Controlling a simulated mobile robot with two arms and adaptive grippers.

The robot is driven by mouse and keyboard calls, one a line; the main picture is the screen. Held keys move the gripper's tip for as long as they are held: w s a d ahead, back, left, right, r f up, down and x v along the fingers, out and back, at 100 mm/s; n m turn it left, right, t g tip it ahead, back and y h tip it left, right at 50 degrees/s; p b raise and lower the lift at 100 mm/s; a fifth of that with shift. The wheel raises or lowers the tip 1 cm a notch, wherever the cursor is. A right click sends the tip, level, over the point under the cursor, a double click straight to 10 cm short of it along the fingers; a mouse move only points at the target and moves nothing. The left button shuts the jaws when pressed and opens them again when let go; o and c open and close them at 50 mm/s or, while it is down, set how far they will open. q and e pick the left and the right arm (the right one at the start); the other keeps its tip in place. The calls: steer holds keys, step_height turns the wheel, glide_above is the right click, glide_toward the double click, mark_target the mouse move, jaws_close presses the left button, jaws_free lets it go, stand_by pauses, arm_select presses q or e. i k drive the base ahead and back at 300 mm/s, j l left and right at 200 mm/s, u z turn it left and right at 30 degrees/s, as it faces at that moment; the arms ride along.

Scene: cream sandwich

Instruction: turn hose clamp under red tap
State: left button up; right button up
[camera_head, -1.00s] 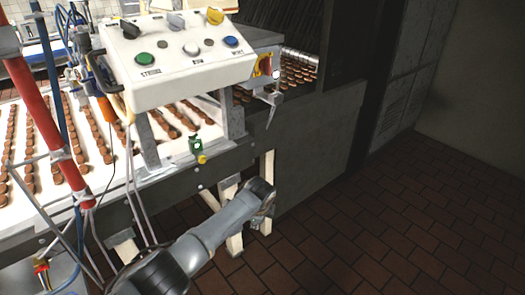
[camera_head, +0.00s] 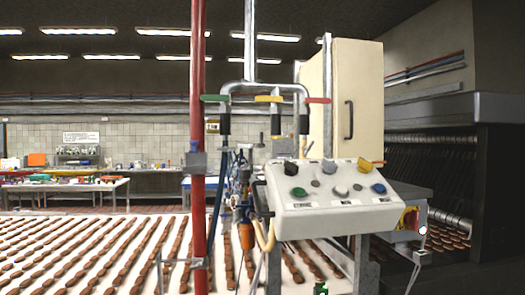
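The red tap (camera_head: 318,100) is a flat red handle at the right end of a bent metal pipe (camera_head: 262,86), above the control box. A dark hose piece (camera_head: 304,124) hangs just below it. A hose clamp there is too small to make out. The yellow tap (camera_head: 269,99) and the green tap (camera_head: 214,98) sit to its left on the same pipework. Neither of my grippers shows in the head view.
A white control box (camera_head: 325,197) with buttons and knobs stands below the taps. A red vertical pipe (camera_head: 198,150) rises left of them. A conveyor (camera_head: 140,222) with rows of brown biscuits runs across the front. A cream cabinet (camera_head: 343,98) stands behind, and a dark machine (camera_head: 470,170) is at right.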

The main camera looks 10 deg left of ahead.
mark_target(307, 149)
steer(key=i+l+u, duration=0.1)
steer(key=u, duration=0.35)
steer(key=i+l+u, duration=0.1)
steer(key=l+u, duration=0.2)
steer(key=u, duration=0.2)
steer(key=l+u, duration=0.2)
steer(key=u, duration=0.25)
steer(key=l+u, duration=0.25)
steer(key=u, duration=0.2)
steer(key=l+u, duration=0.25)
steer(key=u, duration=0.25)
